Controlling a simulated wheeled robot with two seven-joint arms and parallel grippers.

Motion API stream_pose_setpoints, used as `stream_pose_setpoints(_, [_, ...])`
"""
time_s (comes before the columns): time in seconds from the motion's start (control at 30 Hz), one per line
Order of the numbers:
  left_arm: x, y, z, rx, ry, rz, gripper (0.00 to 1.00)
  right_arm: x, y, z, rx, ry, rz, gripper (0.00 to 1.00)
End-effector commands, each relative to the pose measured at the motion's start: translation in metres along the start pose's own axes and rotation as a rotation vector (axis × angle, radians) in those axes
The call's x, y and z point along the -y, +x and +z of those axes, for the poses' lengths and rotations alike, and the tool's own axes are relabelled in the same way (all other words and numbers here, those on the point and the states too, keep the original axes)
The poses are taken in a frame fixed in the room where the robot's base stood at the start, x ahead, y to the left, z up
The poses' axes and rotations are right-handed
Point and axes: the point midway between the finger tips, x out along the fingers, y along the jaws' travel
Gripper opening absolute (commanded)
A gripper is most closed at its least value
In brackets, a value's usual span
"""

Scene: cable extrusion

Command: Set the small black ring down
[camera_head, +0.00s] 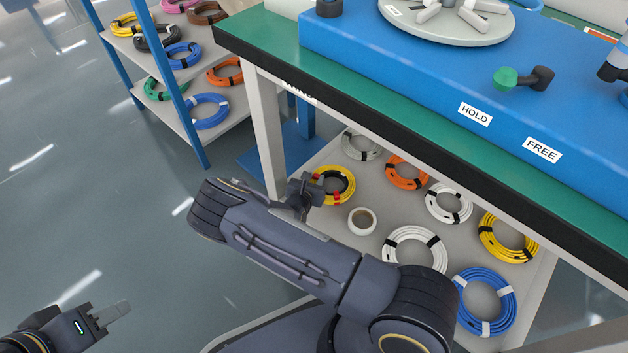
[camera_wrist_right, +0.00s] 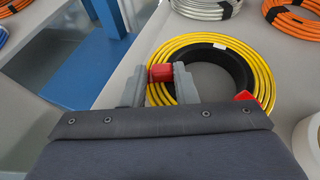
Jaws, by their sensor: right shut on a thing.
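The small black ring (camera_wrist_right: 240,68) has red bands and lies within the yellow cable coil (camera_wrist_right: 200,39) on the lower shelf. I cannot tell whether it rests on the shelf or on the coil. My right gripper (camera_wrist_right: 160,76) is shut on the black ring at a red band, on its left side. In the head view my right gripper (camera_head: 311,190) reaches under the bench to the left edge of the yellow coil (camera_head: 322,171). My left gripper (camera_head: 112,314) is low at the left over the floor, apart from everything. Its finger gap does not show clearly.
A white tape roll (camera_head: 362,221) stands close to the yellow coil. Several white, orange, yellow and blue coils cover the lower shelf (camera_head: 385,205). The green bench top (camera_head: 400,105) overhangs it. A rack (camera_head: 195,128) of coils stands at the back left.

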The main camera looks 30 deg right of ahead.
Motion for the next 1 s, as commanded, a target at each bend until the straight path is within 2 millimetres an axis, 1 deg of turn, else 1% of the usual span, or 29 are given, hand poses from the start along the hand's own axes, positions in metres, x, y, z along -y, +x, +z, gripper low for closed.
stream_pose_setpoints(0.1, [0.001, 0.002, 0.001, 0.000, 0.000, 0.000, 0.36, 0.000, 0.001, -0.003, 0.002, 0.000, 0.000, 0.00])
stream_pose_setpoints(0.13, [0.001, 0.001, 0.001, 0.000, 0.000, 0.000, 0.36, 0.000, 0.001, -0.003, 0.000, 0.000, 0.000, 0.28])
stream_pose_setpoints(0.27, [0.001, 0.001, 0.001, 0.000, 0.000, 0.000, 0.36, 0.000, 0.001, -0.003, 0.000, 0.000, 0.000, 0.46])
stream_pose_setpoints(0.3, [0.001, 0.001, 0.001, 0.000, 0.000, 0.000, 0.36, 0.000, 0.001, -0.003, 0.000, 0.000, 0.000, 0.48])
stream_pose_setpoints(0.57, [0.000, 0.000, 0.000, 0.000, 0.000, 0.000, 0.36, 0.000, 0.000, -0.001, 0.000, 0.000, 0.000, 0.48])
stream_pose_setpoints(0.67, [-0.001, -0.003, -0.002, 0.000, 0.000, 0.000, 0.36, 0.000, -0.005, 0.002, -0.001, 0.000, 0.001, 0.48])
stream_pose_setpoints(0.77, [-0.004, -0.009, -0.005, 0.000, 0.000, 0.000, 0.36, -0.001, -0.020, 0.003, -0.001, 0.000, 0.001, 0.48])
stream_pose_setpoints(1.0, [-0.012, -0.027, -0.014, 0.000, 0.000, 0.000, 0.36, -0.001, -0.073, 0.004, -0.002, -0.002, 0.003, 0.48])
